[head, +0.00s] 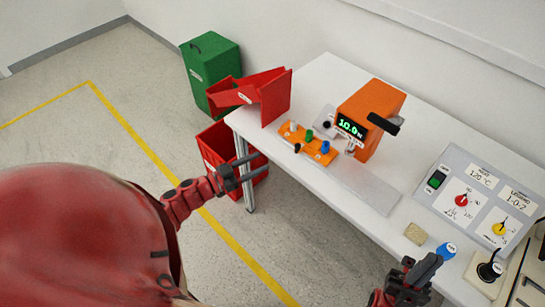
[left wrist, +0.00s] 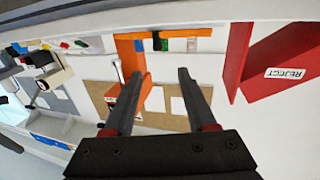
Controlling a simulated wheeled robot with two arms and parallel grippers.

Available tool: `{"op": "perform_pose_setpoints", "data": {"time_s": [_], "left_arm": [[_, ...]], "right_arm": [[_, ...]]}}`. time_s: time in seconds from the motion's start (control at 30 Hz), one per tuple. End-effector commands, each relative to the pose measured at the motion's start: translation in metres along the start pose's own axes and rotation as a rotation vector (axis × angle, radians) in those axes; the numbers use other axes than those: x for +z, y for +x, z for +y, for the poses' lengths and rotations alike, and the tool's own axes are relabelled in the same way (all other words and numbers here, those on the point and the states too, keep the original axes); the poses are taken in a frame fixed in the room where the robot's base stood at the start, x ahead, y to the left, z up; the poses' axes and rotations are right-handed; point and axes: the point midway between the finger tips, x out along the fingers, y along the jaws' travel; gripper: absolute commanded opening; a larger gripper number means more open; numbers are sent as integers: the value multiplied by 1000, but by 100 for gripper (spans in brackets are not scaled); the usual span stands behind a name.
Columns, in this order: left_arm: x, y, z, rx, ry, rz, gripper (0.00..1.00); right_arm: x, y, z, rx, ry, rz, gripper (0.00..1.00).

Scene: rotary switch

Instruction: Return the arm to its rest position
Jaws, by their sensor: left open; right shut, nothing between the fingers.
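The control panel (head: 445,160) lies on the right part of the table (head: 375,217). My left gripper (head: 255,170) is open and empty, in front of the table's left edge and apart from the panel. In the left wrist view its two fingers (left wrist: 160,82) point towards the table with a clear gap between them. My right gripper (head: 424,268) is shut and empty near the table's front edge, below a blue-capped object (head: 446,250).
An orange device with a lit display (head: 378,108) and an orange rack (head: 305,143) stand on the table. A red reject chute (head: 275,97) is at its left end, above a red bin (head: 213,145). A green bin (head: 211,62) stands behind. Floor to the left is open.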

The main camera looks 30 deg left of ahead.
Motion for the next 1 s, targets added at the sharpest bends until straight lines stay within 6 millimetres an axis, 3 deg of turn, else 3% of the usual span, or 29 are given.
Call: {"op": "perform_pose_setpoints", "data": {"time_s": [0.2, 0.77, 0.87, 0.97, 1.0], "left_arm": [[2, -21, -1, -4, -2, -3, 57], [1, -21, 1, 0, -1, 1, 57], [1, -16, 18, 26, 2, 38, 57], [-7, -4, 66, 90, 15, 166, 57], [-15, 1, 90, 110, 28, 247, 57]], "right_arm": [[1, -4, 0, 0, 0, 0, 0], [1, -4, 0, 0, 0, 0, 0], [1, -4, 0, 0, 0, 0, 0], [1, -4, 0, 0, 0, 0, 0], [1, -4, 0, 0, 0, 0, 0]]}}
